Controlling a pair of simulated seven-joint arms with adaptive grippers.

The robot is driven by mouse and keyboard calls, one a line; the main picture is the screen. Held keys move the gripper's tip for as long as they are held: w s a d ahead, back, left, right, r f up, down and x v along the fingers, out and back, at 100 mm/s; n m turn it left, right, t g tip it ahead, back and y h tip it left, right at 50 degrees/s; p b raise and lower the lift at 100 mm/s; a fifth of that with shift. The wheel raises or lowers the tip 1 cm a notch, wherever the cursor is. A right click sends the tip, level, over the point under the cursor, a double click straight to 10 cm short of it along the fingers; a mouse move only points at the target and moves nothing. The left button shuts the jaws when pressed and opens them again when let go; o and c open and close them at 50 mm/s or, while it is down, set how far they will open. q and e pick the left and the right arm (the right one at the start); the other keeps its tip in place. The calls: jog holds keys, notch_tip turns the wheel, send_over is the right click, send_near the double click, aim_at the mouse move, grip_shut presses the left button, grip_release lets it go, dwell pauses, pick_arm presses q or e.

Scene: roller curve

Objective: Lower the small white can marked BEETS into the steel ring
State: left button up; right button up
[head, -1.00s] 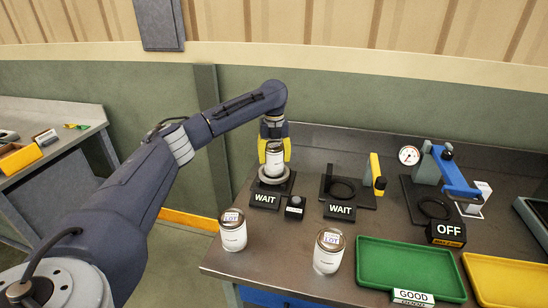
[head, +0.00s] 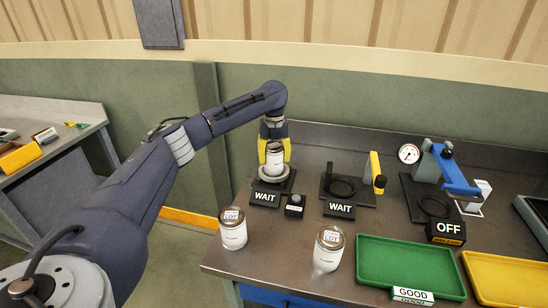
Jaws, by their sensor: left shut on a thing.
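My left gripper (head: 274,150), with yellow fingers, is shut on a small white can (head: 275,160) with a metal lid. The can is upright at the left station, and its print is too small to read. The light steel ring (head: 272,176) sits on a dark base just under the can. The can's lower end is at the ring; I cannot tell whether it is inside it or just above. My right gripper is not in view.
A second WAIT station (head: 345,188), a gauge press (head: 438,190), a green tray (head: 362,275) and a yellow tray (head: 480,280) lie to the right.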

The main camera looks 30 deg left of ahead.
aim_at(274, 146)
pick_arm(q)
jog(key=shift+f, duration=1.5)
dwell(4.0)
jog(key=shift+r, duration=3.7)
